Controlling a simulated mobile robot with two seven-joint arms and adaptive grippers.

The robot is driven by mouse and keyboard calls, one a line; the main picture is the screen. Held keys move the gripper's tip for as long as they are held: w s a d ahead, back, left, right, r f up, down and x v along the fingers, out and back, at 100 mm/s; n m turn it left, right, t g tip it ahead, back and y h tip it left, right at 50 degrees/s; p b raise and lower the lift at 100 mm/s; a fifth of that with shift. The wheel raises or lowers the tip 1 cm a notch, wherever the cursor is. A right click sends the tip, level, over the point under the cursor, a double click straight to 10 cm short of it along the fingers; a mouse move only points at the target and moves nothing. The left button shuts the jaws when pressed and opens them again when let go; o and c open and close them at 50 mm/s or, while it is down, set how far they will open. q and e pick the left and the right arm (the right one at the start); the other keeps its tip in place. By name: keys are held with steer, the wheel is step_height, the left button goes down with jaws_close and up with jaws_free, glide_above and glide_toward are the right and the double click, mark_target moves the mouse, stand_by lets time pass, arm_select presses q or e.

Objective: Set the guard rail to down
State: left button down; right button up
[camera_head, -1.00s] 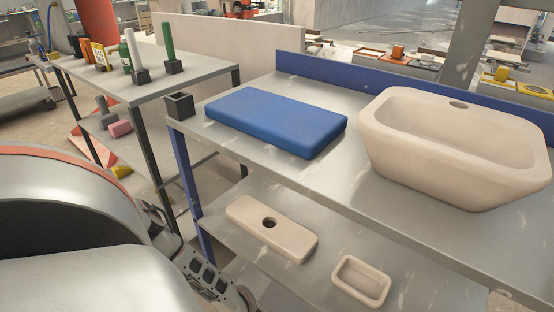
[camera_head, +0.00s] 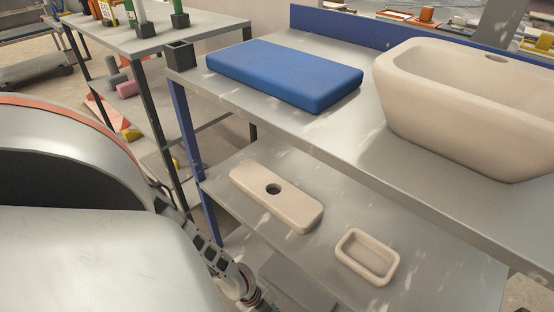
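I cannot make out a part that is clearly the guard rail. A flat blue board (camera_head: 345,27) stands upright along the back edge of the grey table; I cannot tell whether it is the guard rail. Neither gripper's fingers show in the head view. A dark jointed part at the lower left looks like part of my own arm, and its end is cut off or hidden.
The two-level table's top (camera_head: 290,130) holds a blue pad (camera_head: 285,75) and a beige basin (camera_head: 440,115). Its lower shelf (camera_head: 350,210) holds a beige block with a hole (camera_head: 290,205) and a small beige tray (camera_head: 366,257). A second table (camera_head: 210,30) stands at upper left.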

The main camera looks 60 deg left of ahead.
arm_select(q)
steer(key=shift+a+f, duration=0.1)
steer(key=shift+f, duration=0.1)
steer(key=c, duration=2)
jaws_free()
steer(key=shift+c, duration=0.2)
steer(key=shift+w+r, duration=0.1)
